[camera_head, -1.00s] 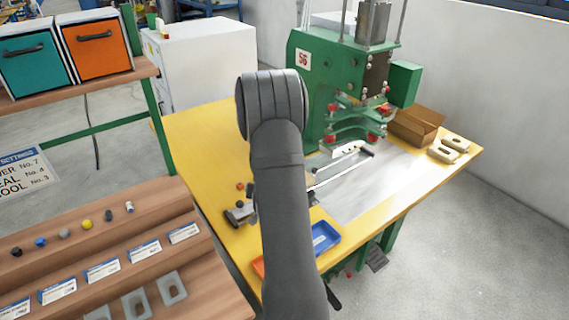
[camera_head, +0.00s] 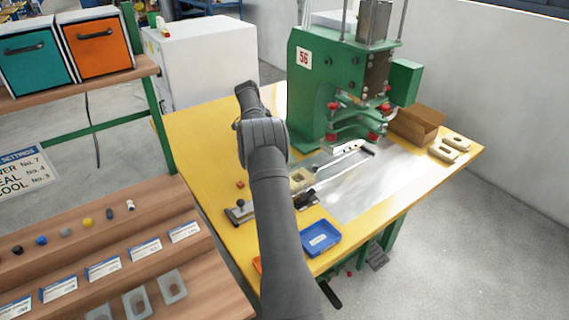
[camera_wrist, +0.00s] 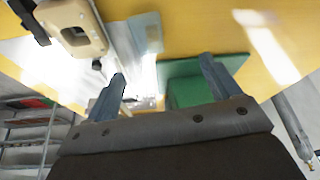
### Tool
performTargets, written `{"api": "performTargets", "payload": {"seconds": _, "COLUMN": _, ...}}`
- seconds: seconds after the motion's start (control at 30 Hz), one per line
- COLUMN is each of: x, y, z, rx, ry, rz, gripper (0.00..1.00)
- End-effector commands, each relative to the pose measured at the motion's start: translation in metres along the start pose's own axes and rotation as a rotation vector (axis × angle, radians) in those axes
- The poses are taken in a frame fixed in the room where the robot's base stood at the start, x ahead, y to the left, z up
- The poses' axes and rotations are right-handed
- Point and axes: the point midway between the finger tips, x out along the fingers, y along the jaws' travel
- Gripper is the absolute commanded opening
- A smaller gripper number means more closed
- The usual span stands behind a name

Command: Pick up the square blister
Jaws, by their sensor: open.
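Several clear, pale blisters stand in a row at the front edge of the wooden shelf at the lower left of the head view: one at the right (camera_head: 172,287), one in the middle (camera_head: 136,303) and one cut off at the left (camera_head: 98,314). Their outlines are too small for me to tell which is the square one. My gripper (camera_wrist: 162,70) is open in the wrist view, with nothing seen between its fingers. It is over the yellow table, away from the blisters. In the head view my arm hides it.
The green press (camera_head: 330,85) stands on the yellow table (camera_head: 195,140). A cream tool (camera_head: 301,180) sits on its slide; a cream tool (camera_wrist: 75,28) also shows in the wrist view. A blue tray (camera_head: 320,239) lies at the table's front. A cardboard box (camera_head: 415,125) stands right.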

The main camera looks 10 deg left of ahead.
Motion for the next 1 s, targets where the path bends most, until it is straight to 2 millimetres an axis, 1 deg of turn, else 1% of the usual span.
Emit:
{"api": "performTargets", "payload": {"seconds": 0.03, "x": -0.005, "y": 0.002, "z": -0.005, "rx": 0.028, "ry": 0.001, "rz": 0.024, "gripper": 0.82}}
{"api": "performTargets", "payload": {"seconds": 0.13, "x": -0.014, "y": 0.006, "z": -0.011, "rx": 0.07, "ry": 0.002, "rz": 0.064, "gripper": 0.82}}
{"api": "performTargets", "payload": {"seconds": 0.2, "x": -0.015, "y": 0.009, "z": -0.013, "rx": 0.086, "ry": 0.001, "rz": 0.079, "gripper": 0.82}}
{"api": "performTargets", "payload": {"seconds": 0.27, "x": -0.012, "y": 0.01, "z": -0.014, "rx": 0.092, "ry": 0.001, "rz": 0.085, "gripper": 0.82}}
{"api": "performTargets", "payload": {"seconds": 0.37, "x": 0.002, "y": 0.012, "z": -0.013, "rx": 0.092, "ry": -0.001, "rz": 0.088, "gripper": 0.82}}
{"api": "performTargets", "payload": {"seconds": 0.6, "x": 0.056, "y": 0.016, "z": -0.013, "rx": 0.092, "ry": -0.001, "rz": 0.087, "gripper": 0.82}}
{"api": "performTargets", "payload": {"seconds": 0.73, "x": 0.082, "y": 0.018, "z": -0.012, "rx": 0.091, "ry": 0.0, "rz": 0.086, "gripper": 0.82}}
{"api": "performTargets", "payload": {"seconds": 0.9, "x": 0.1, "y": 0.019, "z": -0.013, "rx": 0.091, "ry": 0.001, "rz": 0.084, "gripper": 0.82}}
{"api": "performTargets", "payload": {"seconds": 1.0, "x": 0.104, "y": 0.02, "z": -0.013, "rx": 0.091, "ry": 0.001, "rz": 0.083, "gripper": 0.82}}
